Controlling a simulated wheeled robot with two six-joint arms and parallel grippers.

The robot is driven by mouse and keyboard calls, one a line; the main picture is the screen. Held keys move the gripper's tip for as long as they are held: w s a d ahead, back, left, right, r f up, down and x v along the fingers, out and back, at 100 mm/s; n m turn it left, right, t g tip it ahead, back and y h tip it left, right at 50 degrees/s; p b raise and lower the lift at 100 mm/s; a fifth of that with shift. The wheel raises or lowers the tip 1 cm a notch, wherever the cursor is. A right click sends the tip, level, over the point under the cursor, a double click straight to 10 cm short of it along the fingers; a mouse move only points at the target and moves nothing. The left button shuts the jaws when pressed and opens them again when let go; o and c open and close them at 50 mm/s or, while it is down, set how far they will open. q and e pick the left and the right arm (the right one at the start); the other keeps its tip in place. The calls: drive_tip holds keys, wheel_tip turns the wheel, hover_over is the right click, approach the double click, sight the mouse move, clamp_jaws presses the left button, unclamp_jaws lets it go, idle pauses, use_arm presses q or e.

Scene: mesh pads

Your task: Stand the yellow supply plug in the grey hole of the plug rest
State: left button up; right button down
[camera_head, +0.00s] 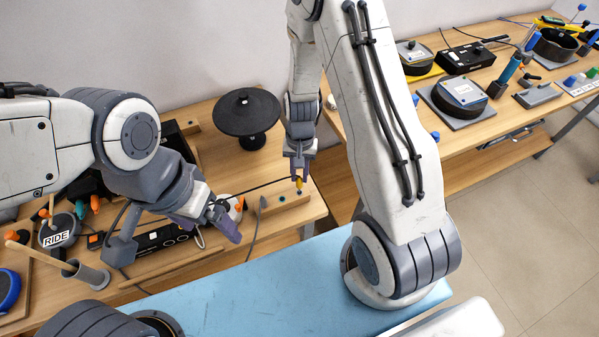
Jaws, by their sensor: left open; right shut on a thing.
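The yellow supply plug (299,184) is small and hangs roughly upright below my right gripper (299,170), which is shut on it. A dark cable runs from near the plug to the left. The plug rest (287,205) is a low wooden block near the table's right front part. The plug's lower end is over or near the right part of the rest; I cannot tell if it touches. Small coloured holes show on the rest, but I cannot make out the grey one. My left gripper (225,226) is open and empty, left of the rest.
A black round pad (246,112) stands behind the rest. A black device (160,238), a grey cup (86,277) and a drum marked RIDE (58,231) are at left. A blue surface (270,280) lies in front. Another wooden table (500,115) with pads stands at right.

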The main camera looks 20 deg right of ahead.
sight(299, 179)
drive_tip(key=shift+f+b, duration=1.4)
drive_tip(key=shift+f, duration=0.45)
drive_tip(key=c, duration=0.7)
unclamp_jaws()
drive_tip(key=shift+o, duration=0.2)
drive_tip(key=shift+r, duration=0.1)
wheel_tip(299, 179, up, 10)
drive_tip(key=w+b, duration=0.1)
drive_tip(key=shift+d+r, duration=0.15)
drive_tip(key=shift+d, duration=0.15)
drive_tip(key=s+a+r+n, duration=0.6)
drive_tip(key=a+r, duration=0.2)
drive_tip(key=a, duration=0.1)
drive_tip(key=s+a+r+n, duration=0.2)
drive_tip(key=s+n, duration=0.1)
drive_tip(key=s, duration=0.3)
drive_tip(key=s+a+r+n+t, duration=0.1)
drive_tip(key=s+a+r+n, duration=0.1)
drive_tip(key=s, duration=0.5)
drive_tip(key=shift+r+n, duration=0.6)
drive_tip(key=shift+n, duration=0.5)
